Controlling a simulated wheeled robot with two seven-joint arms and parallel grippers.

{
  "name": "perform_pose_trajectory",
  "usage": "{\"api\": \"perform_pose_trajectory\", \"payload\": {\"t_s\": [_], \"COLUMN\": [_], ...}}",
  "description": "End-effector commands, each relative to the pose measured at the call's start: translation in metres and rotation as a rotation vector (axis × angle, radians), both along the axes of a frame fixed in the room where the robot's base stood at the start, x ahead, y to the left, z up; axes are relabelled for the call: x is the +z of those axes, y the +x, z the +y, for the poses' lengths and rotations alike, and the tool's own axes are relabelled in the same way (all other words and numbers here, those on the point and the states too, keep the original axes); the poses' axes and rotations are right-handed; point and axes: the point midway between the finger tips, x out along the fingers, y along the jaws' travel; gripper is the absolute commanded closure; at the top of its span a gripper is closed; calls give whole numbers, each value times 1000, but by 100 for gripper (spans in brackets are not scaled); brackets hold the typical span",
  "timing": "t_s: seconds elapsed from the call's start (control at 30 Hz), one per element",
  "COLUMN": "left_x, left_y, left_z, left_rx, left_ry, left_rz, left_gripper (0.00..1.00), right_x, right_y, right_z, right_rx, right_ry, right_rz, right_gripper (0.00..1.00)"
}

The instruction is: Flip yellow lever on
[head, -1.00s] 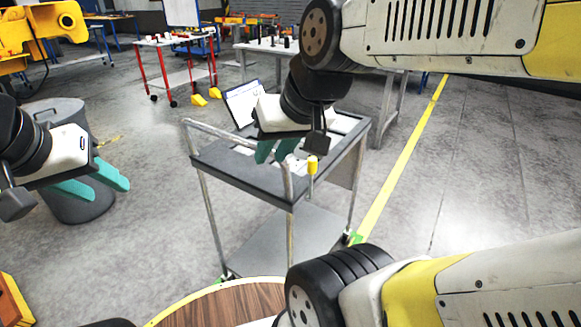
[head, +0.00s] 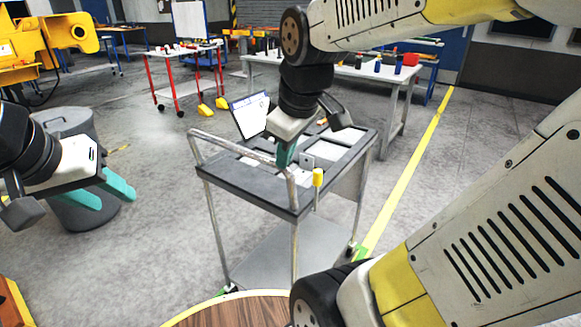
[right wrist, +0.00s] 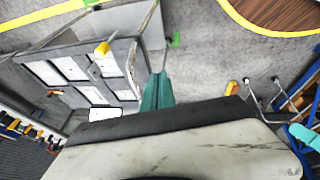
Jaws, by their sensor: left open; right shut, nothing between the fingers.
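The yellow lever (head: 318,177) is a short yellow knob on a grey stem at the near right corner of a grey cart (head: 250,182). It also shows in the right wrist view (right wrist: 102,48), upper left of the fingers. My right gripper (head: 286,156) is shut and empty, its teal fingers pointing down over the cart top. In the head view it is left of and behind the lever, apart from it. My left gripper (head: 108,193) is open and empty at the far left, away from the cart, in front of a grey bin.
The cart has a raised metal handle rail (head: 235,147) on its near left side and a propped clipboard (head: 250,115) at the back. The grey bin (head: 72,128) stands at left. A wooden round top (head: 235,312) lies at the bottom.

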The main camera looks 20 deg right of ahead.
Motion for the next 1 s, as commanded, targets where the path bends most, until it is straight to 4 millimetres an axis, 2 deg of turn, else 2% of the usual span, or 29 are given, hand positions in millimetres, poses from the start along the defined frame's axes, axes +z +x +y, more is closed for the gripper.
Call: {"api": "perform_pose_trajectory", "payload": {"t_s": [0.1,0.3,0.5,0.7,1.0], "left_x": [0,0,0,0,0], "left_y": [0,0,0,0,0], "left_z": [0,0,0,0,0], "left_rx": [0,0,0,0,0], "left_ry": [0,0,0,0,0], "left_rz": [0,0,0,0,0], "left_gripper": [56,56,56,56,56], "right_x": [-11,-30,-47,-53,-53], "right_y": [24,60,86,95,95], "right_z": [-12,-32,-45,-51,-51], "right_rx": [273,743,1086,1224,1233], "right_ry": [-166,-391,-510,-550,-553], "right_rz": [70,199,300,342,343], "right_gripper": [100,100,100,100,100]}}
